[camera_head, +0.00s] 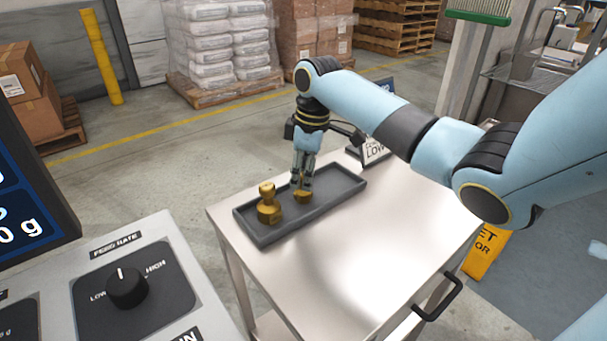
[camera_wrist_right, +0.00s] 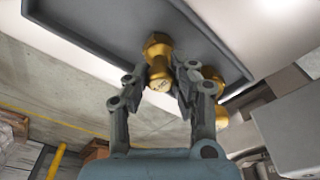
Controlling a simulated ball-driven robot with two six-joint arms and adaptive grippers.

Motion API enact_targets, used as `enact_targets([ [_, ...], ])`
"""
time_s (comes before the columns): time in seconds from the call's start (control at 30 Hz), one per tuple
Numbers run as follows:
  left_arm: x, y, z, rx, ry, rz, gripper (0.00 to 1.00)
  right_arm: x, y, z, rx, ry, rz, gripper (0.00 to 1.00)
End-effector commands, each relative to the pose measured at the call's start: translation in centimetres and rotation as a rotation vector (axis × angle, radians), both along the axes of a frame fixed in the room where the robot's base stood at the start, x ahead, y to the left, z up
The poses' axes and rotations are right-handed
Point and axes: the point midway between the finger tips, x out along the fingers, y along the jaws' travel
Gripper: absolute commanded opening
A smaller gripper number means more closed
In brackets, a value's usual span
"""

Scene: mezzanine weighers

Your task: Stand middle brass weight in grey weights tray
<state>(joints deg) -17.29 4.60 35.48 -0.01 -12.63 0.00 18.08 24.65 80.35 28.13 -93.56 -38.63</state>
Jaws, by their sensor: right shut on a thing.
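My right gripper (camera_head: 302,183) points down over the grey weights tray (camera_head: 335,199) and is shut on a brass weight (camera_head: 303,195). The right wrist view shows this weight (camera_wrist_right: 158,68) between the two fingers, its wide base toward the tray floor. It looks upright and within the tray; I cannot tell whether its base touches the floor. A second, larger-looking brass weight (camera_head: 268,206) stands upright in the tray's left part, just left of the held one. It also shows behind the right finger in the wrist view (camera_wrist_right: 214,82). My left gripper is not in view.
The tray lies on a steel table (camera_head: 350,255) with a black handle (camera_head: 438,296). A small sign (camera_head: 374,150) stands behind the tray's right end. A control panel with a knob (camera_head: 127,287) is at lower left. The table's front is clear.

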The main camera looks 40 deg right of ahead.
Motion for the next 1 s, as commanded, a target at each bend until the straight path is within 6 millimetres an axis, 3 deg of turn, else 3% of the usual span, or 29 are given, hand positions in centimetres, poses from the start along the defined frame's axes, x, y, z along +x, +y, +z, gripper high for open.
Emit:
enact_targets([
  [0.13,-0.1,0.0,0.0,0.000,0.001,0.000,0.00,0.0,0.0,-0.3,0.000,0.000,-0.001,0.00],
  [0.17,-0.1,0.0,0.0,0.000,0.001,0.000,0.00,0.0,0.0,-0.3,0.000,0.000,-0.001,0.26],
  [0.33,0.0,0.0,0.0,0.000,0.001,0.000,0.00,0.0,0.0,-0.3,0.000,0.000,-0.001,0.46],
  [0.67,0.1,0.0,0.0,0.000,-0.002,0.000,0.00,0.0,-0.1,0.3,-0.001,-0.001,0.000,0.46],
  [0.77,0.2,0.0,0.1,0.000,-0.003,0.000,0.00,-0.1,-0.2,1.6,-0.003,-0.003,0.000,0.46],
  [1.0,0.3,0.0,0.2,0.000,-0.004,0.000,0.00,-0.6,-0.6,7.0,-0.004,-0.004,0.000,0.46],
])
